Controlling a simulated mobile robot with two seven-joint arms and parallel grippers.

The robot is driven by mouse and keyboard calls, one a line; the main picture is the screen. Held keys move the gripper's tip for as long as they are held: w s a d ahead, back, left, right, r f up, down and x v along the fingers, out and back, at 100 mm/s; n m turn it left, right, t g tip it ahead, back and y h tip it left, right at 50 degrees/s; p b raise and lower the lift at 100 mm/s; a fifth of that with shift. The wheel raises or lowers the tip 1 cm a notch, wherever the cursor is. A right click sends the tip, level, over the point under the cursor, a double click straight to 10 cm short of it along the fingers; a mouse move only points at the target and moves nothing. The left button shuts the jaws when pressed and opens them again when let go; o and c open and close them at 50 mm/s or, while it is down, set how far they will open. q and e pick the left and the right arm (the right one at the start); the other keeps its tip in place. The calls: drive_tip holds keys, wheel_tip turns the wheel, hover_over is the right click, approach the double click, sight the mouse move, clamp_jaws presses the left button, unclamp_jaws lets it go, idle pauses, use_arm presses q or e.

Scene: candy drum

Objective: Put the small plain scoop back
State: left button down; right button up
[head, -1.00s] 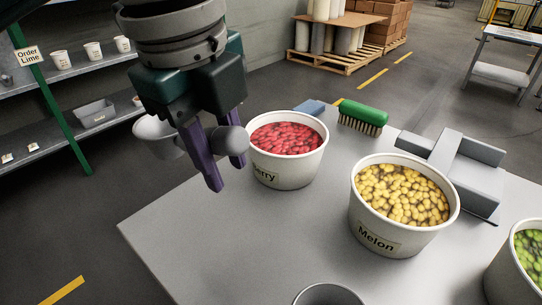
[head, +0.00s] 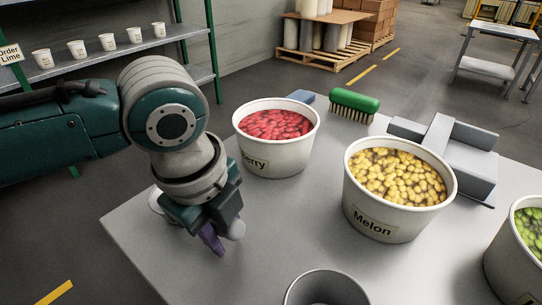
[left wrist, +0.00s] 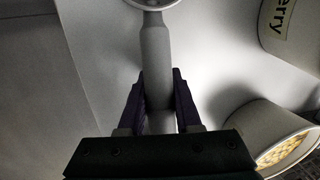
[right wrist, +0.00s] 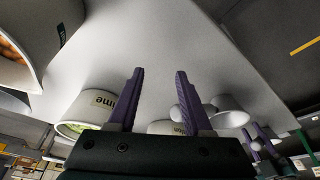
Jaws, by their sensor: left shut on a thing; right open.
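My left gripper (head: 222,238) is low over the left front part of the table, left of the berry tub. It is shut on the grey handle of the scoop (head: 237,230). The handle also shows between the fingers in the left wrist view (left wrist: 155,50), with the bowl cut off at the top edge. In the head view the arm hides most of the scoop; part of its pale bowl (head: 155,199) shows at the table's left edge. I cannot tell whether it touches the table. My right gripper (right wrist: 160,72) is open and empty, and is outside the head view.
The berry tub (head: 272,160), melon tub (head: 380,225) and lime tub (head: 515,280) stand on the grey table (head: 270,215). A grey round container (head: 290,297) is at the front. A green brush (head: 353,102) and a grey stand (head: 460,160) are behind. Shelves with cups are at left.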

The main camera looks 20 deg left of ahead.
use_arm(q)
drive_tip(key=c, duration=0.6)
unclamp_jaws()
use_arm(e)
drive_tip(key=shift+d, duration=0.1)
use_arm(q)
drive_tip(key=r+p, duration=0.1)
drive_tip(key=r, duration=0.2)
drive_tip(key=s+r+p, duration=0.1)
drive_tip(key=r, duration=0.3)
drive_tip(key=r+p, duration=0.1)
drive_tip(key=r, duration=0.2)
drive_tip(key=shift+s+a+r, duration=0.2)
drive_tip(key=shift+s+r, duration=0.1)
drive_tip(key=shift+s, duration=0.05)
drive_tip(key=s+d+f+n+t+h, duration=0.1)
drive_tip(key=s+d+n+h, duration=0.2)
drive_tip(key=s+d+n, duration=0.3)
drive_tip(key=s+a+f+n+y, duration=0.2)
drive_tip(key=s+a+n+y, duration=0.1)
drive_tip(key=s+a+n, duration=0.6)
drive_tip(key=a+n, duration=0.1)
drive_tip(key=n, duration=0.3)
drive_tip(key=shift+s+n+t, duration=0.2)
drive_tip(key=shift+n+t, duration=0.1)
drive_tip(key=shift+n, duration=0.1)
use_arm(e)
wheel_tip(320, 180, up, 3)
drive_tip(key=shift+r, duration=0.1)
